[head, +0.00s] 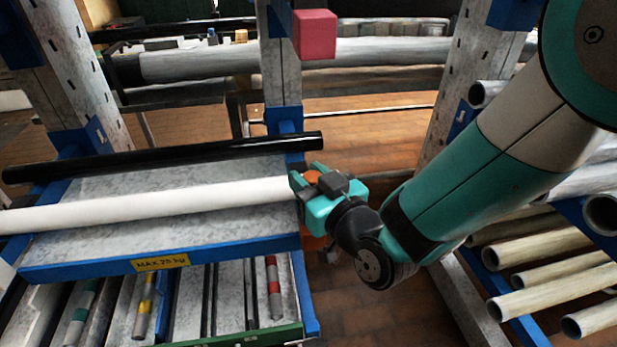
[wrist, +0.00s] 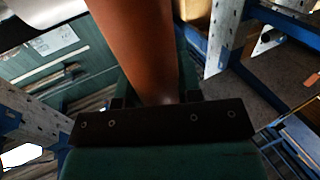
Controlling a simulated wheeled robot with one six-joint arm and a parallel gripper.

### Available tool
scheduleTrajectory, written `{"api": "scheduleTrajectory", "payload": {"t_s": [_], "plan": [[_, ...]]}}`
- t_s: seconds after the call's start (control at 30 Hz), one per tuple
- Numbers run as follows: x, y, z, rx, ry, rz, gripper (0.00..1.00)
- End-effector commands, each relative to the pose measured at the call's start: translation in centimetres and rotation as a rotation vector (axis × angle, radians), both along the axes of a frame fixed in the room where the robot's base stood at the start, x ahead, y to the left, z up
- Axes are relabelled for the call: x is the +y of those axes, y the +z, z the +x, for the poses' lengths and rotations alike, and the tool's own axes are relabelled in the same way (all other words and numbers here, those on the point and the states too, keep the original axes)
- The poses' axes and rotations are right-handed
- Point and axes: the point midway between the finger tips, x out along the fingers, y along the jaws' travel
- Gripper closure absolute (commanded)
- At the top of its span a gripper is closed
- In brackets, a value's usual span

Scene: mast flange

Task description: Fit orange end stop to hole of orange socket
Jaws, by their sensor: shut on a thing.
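My gripper (head: 308,180) is shut on an orange piece (head: 313,177), which I take to be the orange end stop. The gripper is at the right end of a white tube (head: 150,204); I cannot tell whether they touch. In the wrist view the orange end stop (wrist: 140,45) looks long and smooth. It rises from between the fingers of my gripper (wrist: 155,98) and leaves the top edge. In the head view most of it is hidden by the gripper. I cannot make out an orange socket or its hole for certain.
A black tube (head: 170,156) lies behind the white tube on the blue-edged shelf (head: 215,246). A red block (head: 314,35) sits high on the middle post (head: 281,75). Several pale pipes (head: 550,290) jut out at the right. Floor shows below the gripper.

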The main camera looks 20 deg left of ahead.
Motion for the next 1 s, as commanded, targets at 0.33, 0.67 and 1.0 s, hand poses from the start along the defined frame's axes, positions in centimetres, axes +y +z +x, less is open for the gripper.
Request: {"api": "scheduleTrajectory", "payload": {"t_s": [0.33,0.67,1.0], "plan": [[0.0,-0.2,0.0,-0.001,0.0,0.001,0.37],[-0.1,-0.3,-0.1,0.0,0.0,0.0,0.37],[-2.6,-1.1,-1.9,-0.002,-0.001,0.002,0.37]]}}
